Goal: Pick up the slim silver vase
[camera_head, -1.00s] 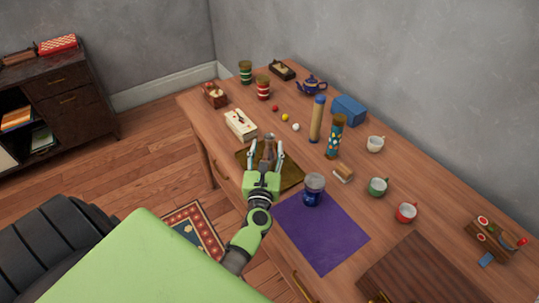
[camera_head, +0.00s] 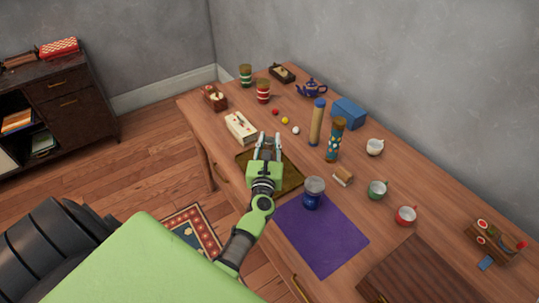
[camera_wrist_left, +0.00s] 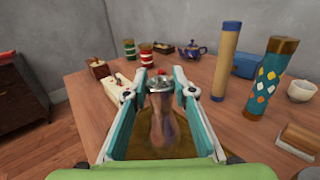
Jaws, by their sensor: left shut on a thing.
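The slim silver vase (camera_wrist_left: 161,120) stands upright between the fingers of my left gripper in the left wrist view, its rim flaring near the fingertips. My left gripper (camera_head: 268,142) is shut on it, over the dark golden tray (camera_head: 290,182). In the head view the gripper mostly hides the vase. In the wrist view the left gripper (camera_wrist_left: 160,92) has one finger on each side of the vase. Whether the vase's base touches the tray is hidden. My right gripper is not in view.
A blue jar with a grey lid (camera_head: 313,193) stands close right of the tray, on the purple mat (camera_head: 322,237). A cream box (camera_head: 240,127) lies behind the tray at left. A tan cylinder (camera_head: 317,124) and a patterned cylinder (camera_head: 335,140) stand upright to the right.

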